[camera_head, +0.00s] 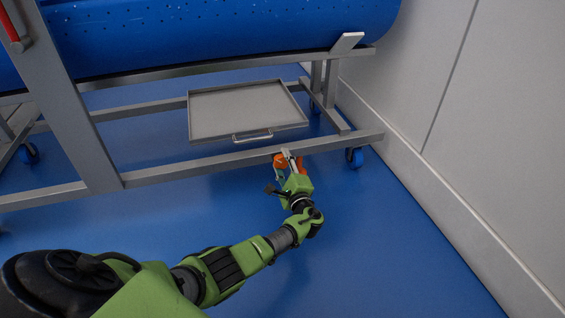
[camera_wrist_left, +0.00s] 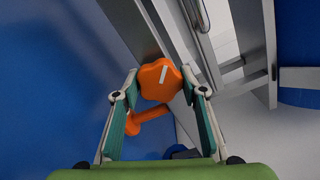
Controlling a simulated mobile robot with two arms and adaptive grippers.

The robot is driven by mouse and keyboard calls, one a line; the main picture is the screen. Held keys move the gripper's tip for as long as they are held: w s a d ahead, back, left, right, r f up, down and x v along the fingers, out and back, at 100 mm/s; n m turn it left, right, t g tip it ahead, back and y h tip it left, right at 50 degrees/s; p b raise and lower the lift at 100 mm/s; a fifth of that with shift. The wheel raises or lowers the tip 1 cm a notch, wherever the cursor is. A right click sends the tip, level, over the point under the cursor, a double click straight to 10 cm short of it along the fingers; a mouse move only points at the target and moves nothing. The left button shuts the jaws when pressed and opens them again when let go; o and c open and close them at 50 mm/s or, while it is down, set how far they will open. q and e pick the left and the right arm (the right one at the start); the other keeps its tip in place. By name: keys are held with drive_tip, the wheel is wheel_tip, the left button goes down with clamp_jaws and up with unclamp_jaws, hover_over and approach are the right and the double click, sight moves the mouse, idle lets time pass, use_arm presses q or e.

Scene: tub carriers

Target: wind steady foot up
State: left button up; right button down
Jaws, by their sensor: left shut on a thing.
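The steady foot's orange knob (camera_wrist_left: 158,82), lobed with a pale mark on its face, sits between my left gripper's fingertips (camera_wrist_left: 161,84) in the left wrist view. The gripper is shut on it, one finger on each side. A further orange part (camera_wrist_left: 147,121) shows below the knob. In the head view, my left gripper (camera_head: 287,163) is at the carrier's front lower rail (camera_head: 220,162), and the orange knob (camera_head: 280,159) is partly hidden by it. The foot's lower end and its contact with the floor are hidden. My right gripper is not in view.
A grey tray (camera_head: 240,108) with a front handle (camera_head: 252,136) hangs in the carrier frame under the blue perforated tub (camera_head: 220,35). A blue caster (camera_head: 355,157) stands right of the gripper. A pale wall (camera_head: 460,120) bounds the right; blue floor (camera_head: 390,260) in front is clear.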

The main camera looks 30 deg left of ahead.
use_arm(q)
drive_tip(key=shift+d, duration=0.1)
drive_tip(key=o, duration=1.1)
drive_tip(key=shift+o, duration=0.2)
drive_tip(key=v, duration=0.7)
drive_tip(key=shift+d, duration=0.15)
drive_tip(key=shift+s, duration=0.15)
